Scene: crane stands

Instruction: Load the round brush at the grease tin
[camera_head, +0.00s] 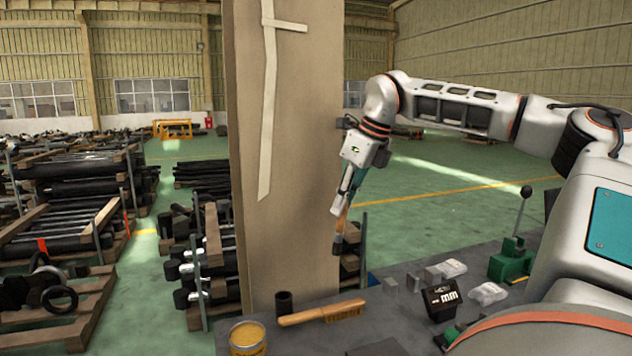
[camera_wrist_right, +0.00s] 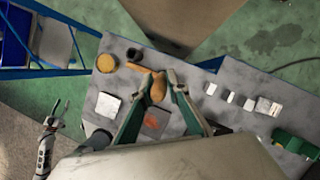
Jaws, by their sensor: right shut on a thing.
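My right gripper (camera_head: 345,197) is shut on the round brush (camera_head: 339,226), by its wooden handle. The brush hangs nearly upright, dark bristles down, above the bench and apart from it. The wrist view shows the brush (camera_wrist_right: 158,87) between the two fingers of the right gripper (camera_wrist_right: 158,76). The grease tin (camera_head: 247,338), open with yellow grease, stands at the bench's front left, left of and below the brush; it also shows in the wrist view (camera_wrist_right: 106,62). My left gripper (camera_wrist_right: 61,108) shows small at the wrist view's left, fingers apart and empty.
A wooden hand brush (camera_head: 322,313) lies right of the tin, and a dark cup (camera_head: 284,302) stands behind it. A tall board (camera_head: 290,170) rises behind the bench (camera_head: 391,316). A black box (camera_head: 441,301), small bags and a green lever device (camera_head: 511,262) stand to the right.

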